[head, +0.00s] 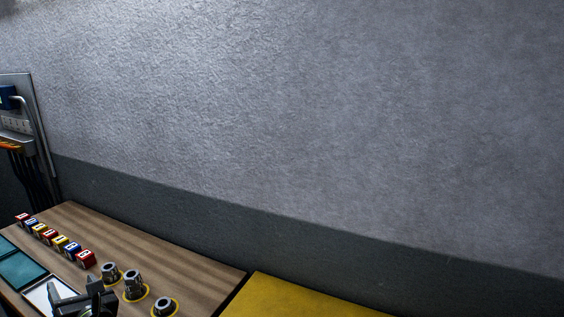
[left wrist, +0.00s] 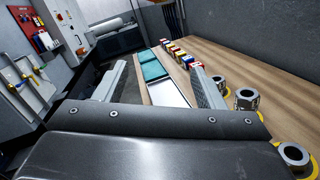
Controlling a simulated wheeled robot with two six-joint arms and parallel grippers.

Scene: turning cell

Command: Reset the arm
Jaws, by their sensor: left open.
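My left gripper (head: 92,300) shows at the bottom left of the head view, over the front edge of the wooden table (head: 190,268). In the left wrist view, my left gripper (left wrist: 160,88) has its two fingers wide apart with nothing between them but the view of the table beyond. My right gripper is in neither view.
Several metal parts (head: 134,288) stand on yellow rings near my left gripper. A row of lettered blocks (head: 60,241) and teal panels (head: 23,269) lie further left. A yellow surface (head: 300,298) adjoins the table's right side. A grey wall (head: 330,120) rises behind.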

